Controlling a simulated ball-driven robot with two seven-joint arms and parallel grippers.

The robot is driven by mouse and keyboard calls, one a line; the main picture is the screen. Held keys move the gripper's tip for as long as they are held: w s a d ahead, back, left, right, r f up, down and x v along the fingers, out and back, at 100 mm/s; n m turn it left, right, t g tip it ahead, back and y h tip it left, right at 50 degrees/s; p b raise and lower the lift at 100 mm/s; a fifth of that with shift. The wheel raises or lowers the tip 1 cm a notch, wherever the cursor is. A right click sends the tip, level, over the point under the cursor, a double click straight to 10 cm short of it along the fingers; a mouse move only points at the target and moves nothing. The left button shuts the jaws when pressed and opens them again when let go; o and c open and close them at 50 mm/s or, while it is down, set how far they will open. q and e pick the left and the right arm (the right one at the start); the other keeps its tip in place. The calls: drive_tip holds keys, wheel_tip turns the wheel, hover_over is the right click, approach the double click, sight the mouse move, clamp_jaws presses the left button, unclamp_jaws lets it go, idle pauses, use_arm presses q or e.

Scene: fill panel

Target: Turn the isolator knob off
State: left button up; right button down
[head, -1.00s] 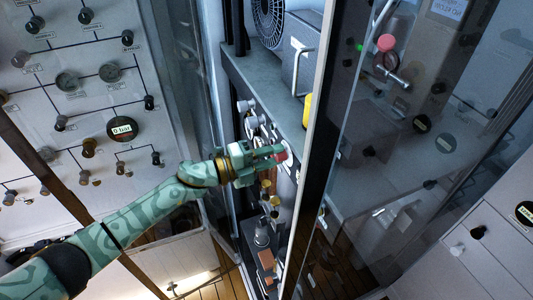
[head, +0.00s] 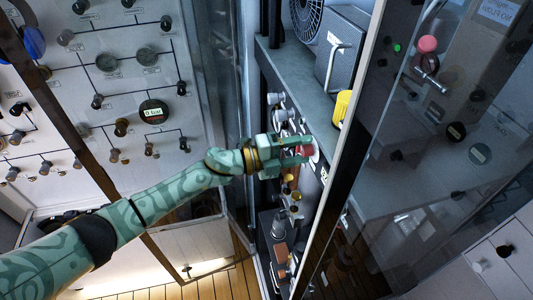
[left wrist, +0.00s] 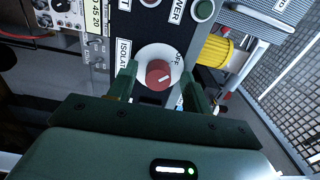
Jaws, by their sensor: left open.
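The isolator knob (left wrist: 159,74) is red on a round white plate, with "ISOLAT…" lettering to its left and "OFF" at its upper right in the left wrist view. A pale mark on the knob slants toward the upper right. My left gripper (left wrist: 159,69) is open, with one finger on either side of the knob and small gaps visible. In the head view the left gripper (head: 298,150) reaches the panel, and the red knob (head: 308,150) shows between its fingertips, partly hidden. My right gripper is not in view.
A glass door (head: 400,190) with a pale frame stands close to the right of the gripper. A yellow part (head: 342,107) and a grey box (head: 342,60) sit above on the ledge. A gauge panel (head: 120,90) is at left. More buttons (left wrist: 203,10) lie above the knob.

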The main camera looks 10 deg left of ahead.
use_arm(q)
drive_tip(key=b+v, duration=0.4)
drive_tip(key=v, duration=1.2)
drive_tip(key=shift+s+b, duration=0.3)
drive_tip(key=shift+b, duration=0.1)
drive_tip(key=shift+a, duration=0.15)
